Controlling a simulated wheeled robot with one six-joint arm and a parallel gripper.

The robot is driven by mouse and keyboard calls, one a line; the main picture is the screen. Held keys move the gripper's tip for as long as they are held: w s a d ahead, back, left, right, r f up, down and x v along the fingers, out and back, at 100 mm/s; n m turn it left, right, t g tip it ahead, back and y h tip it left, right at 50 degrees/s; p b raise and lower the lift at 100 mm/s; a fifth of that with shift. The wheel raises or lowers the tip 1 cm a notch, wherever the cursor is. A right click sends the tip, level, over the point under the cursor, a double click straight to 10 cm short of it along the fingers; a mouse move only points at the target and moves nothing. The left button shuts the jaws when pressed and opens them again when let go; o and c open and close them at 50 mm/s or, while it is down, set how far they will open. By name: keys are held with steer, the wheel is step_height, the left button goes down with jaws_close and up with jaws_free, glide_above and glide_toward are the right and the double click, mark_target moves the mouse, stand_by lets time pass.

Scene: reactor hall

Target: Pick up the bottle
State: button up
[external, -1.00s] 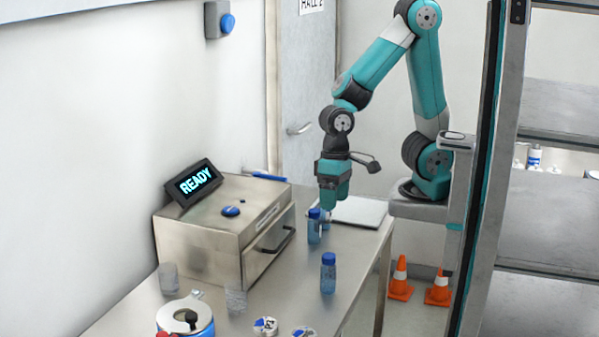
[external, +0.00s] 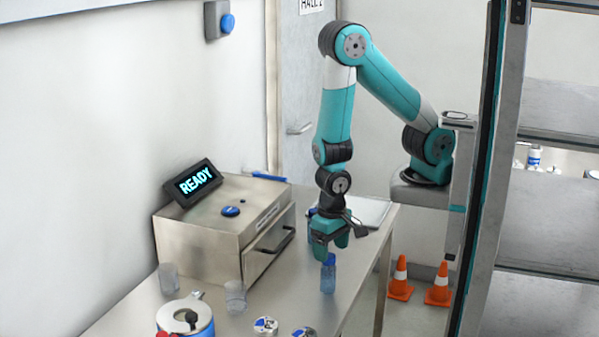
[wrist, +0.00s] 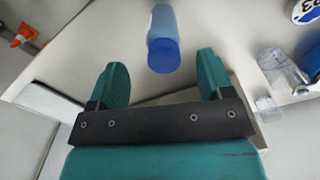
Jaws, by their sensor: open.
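A blue bottle (external: 328,275) with a darker blue cap stands upright on the metal table near its right edge. My gripper (external: 330,248) is just behind and above it, fingers spread. In the wrist view the bottle (wrist: 162,35) lies just beyond the gap between the two teal fingertips (wrist: 160,66), its cap nearest me. Nothing is between the fingers. A second blue bottle stands behind my gripper in the external view, now almost wholly hidden; only a bit of blue (external: 312,212) shows.
A metal box (external: 215,235) with a READY display stands at the left. Clear cups (external: 235,297), a blue-and-white can (external: 186,318) and small round items (external: 266,326) are at the front. A flat pale panel (external: 362,213) lies at the back. The table (external: 290,300) around the bottle is clear.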

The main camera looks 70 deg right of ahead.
mark_target(329, 267)
steer(key=shift+w+a+f+p, duration=0.1)
steer(key=shift+f+p, duration=0.45)
steer(key=shift+f, duration=1)
steer(key=shift+a+f+p, duration=0.1)
steer(key=shift+f+p, duration=0.45)
steer(key=shift+f, duration=0.95)
steer(key=shift+c, duration=0.5)
steer(key=shift+d, duration=0.1)
steer(key=c, duration=0.9)
